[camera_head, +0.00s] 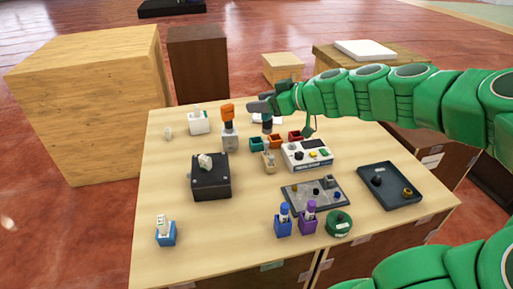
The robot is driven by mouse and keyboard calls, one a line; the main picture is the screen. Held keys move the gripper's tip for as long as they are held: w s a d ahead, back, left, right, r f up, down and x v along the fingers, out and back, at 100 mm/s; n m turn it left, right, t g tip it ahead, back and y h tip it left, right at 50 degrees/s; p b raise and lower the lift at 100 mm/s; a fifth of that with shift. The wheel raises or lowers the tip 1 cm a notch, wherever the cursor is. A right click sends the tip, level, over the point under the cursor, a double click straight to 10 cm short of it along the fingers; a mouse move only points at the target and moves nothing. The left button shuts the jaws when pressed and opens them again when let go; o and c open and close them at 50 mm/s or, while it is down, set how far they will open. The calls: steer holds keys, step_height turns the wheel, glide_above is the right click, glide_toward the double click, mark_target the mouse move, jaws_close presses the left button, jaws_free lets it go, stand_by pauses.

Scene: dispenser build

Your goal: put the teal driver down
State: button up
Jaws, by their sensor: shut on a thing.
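My gripper (262,104) is above the back middle of the table, at the end of my green arm. It is shut on the teal driver (267,123), which hangs below the jaws, roughly upright. The driver is small and looks dark here. Its lower end is near the small teal bin and orange bin, and I cannot tell whether it touches anything. To the left, an orange driver (228,112) stands upright in a pale grey holder (230,142).
A teal bin (256,145), an orange bin (275,142) and a red bin (296,136) stand in a row. A white device (306,157), dark tray (390,199) and black box (211,190) are nearby.

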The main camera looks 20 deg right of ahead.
steer(key=w+f, duration=1.2)
steer(key=w, duration=0.1)
steer(key=shift+w+d+f, duration=0.3)
stand_by(0.4)
steer(key=shift+f, duration=0.65)
steer(key=o, duration=1.1)
steer(key=shift+r, duration=0.1)
steer(key=v, duration=0.8)
steer(key=r+v, duration=0.1)
steer(key=v, duration=0.3)
